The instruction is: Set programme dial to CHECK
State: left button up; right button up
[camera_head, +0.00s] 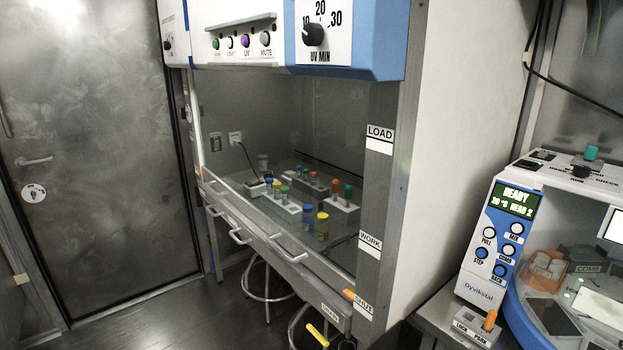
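A white and blue Dyvikstal machine (488,245) stands at the right. Its top panel carries a small black dial (580,171) with tiny labels around it. One label on the right side reads CHECK (607,182) and one in front seems to read RUN. The dial is too small to tell where its pointer stands. A teal knob (591,153) sits just behind the dial. The machine's display (514,198) reads READY with a second line below. Neither of my grippers is in view.
A safety cabinet (385,200) with a UV MIN dial (313,34) and coloured-capped tubes inside stands in the middle. An orange-topped LOCK/PARK lever (490,320) is at the machine's front. Stools stand under the cabinet. A metal door (90,130) is at left; floor before it is clear.

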aim_at(581, 171)
jog(key=z, duration=1.65)
